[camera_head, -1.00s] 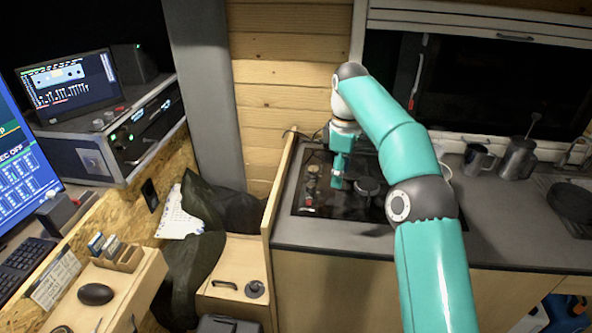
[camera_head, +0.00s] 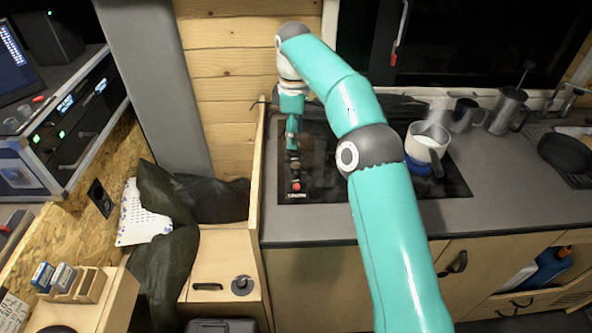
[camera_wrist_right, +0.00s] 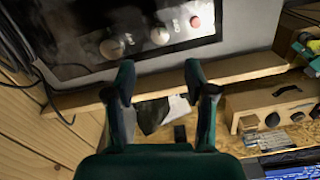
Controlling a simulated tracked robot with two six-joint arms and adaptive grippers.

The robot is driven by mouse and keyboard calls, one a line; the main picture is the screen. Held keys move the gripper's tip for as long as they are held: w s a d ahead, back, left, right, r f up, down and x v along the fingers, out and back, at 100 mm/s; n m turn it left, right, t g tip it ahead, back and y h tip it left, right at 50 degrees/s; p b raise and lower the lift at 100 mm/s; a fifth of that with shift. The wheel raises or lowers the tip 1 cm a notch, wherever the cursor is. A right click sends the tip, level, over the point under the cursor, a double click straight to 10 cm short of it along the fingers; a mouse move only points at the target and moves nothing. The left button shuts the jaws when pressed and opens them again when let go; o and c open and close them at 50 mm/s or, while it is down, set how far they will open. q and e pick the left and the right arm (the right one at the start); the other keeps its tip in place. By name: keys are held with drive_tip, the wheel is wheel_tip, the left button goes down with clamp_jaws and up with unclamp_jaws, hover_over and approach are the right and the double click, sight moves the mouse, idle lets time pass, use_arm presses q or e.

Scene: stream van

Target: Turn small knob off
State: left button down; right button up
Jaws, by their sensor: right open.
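The cooktop (camera_head: 390,187) is a black glass panel set in the grey counter. Its control column runs down its left edge, with small knobs partly hidden by my gripper and a red button (camera_head: 296,187) at the front. In the right wrist view a larger round knob (camera_wrist_right: 112,47), a smaller pale knob (camera_wrist_right: 160,35) and the red button (camera_wrist_right: 195,21) form a row, with ON/OFF style lettering beside them. My right gripper (camera_wrist_right: 158,78) is open and empty, its fingertips just short of the row and apart from the knobs. In the head view it (camera_head: 293,138) points down over the control column.
A white pot (camera_head: 428,140) stands on the cooktop's right side, beside my arm. Metal mugs (camera_head: 508,110) stand further right. A wooden panel (camera_head: 257,170) rises along the counter's left edge, close to my gripper. The front counter strip is clear.

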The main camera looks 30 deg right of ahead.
sight(296, 165)
wheel_tip(296, 165, down, 11)
drive_tip(key=shift+s+r+b, duration=0.15)
drive_tip(key=shift+r+b, duration=0.05)
drive_tip(key=shift+b, duration=0.7)
